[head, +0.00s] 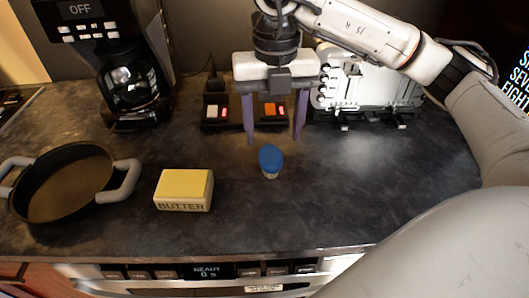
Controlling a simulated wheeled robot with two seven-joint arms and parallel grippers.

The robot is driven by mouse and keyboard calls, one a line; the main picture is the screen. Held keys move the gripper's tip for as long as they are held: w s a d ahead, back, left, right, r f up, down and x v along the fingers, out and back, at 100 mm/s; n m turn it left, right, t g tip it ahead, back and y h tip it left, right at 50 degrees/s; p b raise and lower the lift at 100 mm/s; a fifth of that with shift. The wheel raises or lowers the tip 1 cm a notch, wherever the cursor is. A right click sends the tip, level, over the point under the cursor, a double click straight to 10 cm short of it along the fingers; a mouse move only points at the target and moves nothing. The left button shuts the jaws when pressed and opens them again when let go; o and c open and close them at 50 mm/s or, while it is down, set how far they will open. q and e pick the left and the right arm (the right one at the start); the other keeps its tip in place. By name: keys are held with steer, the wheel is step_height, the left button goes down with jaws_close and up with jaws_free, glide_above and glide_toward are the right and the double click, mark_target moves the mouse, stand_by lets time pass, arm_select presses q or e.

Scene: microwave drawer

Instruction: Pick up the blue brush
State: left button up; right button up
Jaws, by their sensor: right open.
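A small blue-topped object (270,157), which I take as the blue brush, stands on the dark counter with a paler lower part. No bristles can be made out. My right gripper (274,138) points down with its two purple fingers spread apart and nothing between them. Its fingertips appear just behind and above the blue top in the head view; the exact height gap cannot be told. My left gripper is not in view.
A butter box (184,190) and a dark two-handled pan (66,182) are at the left. A coffee maker (125,75) stands behind them. A black switch unit (216,112) and a silver toaster (365,85) are at the back. The counter's right-middle (400,165) is clear.

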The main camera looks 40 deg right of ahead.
mark_target(270, 153)
steer(key=shift+f, duration=0.85)
steer(key=f, duration=0.3)
steer(key=f+p, duration=0.1)
steer(key=shift+s+a+f, duration=0.15)
steer(key=shift+a, duration=0.25)
steer(key=shift+f, duration=0.45)
steer(key=c, duration=1.2)
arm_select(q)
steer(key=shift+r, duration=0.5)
arm_select(e)
steer(key=shift+o, duration=0.2)
steer(key=shift+r, duration=0.3)
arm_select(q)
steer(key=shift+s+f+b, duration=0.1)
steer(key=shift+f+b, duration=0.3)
arm_select(e)
step_height(270, 153, up, 10)
steer(key=shift+f, duration=0.25)
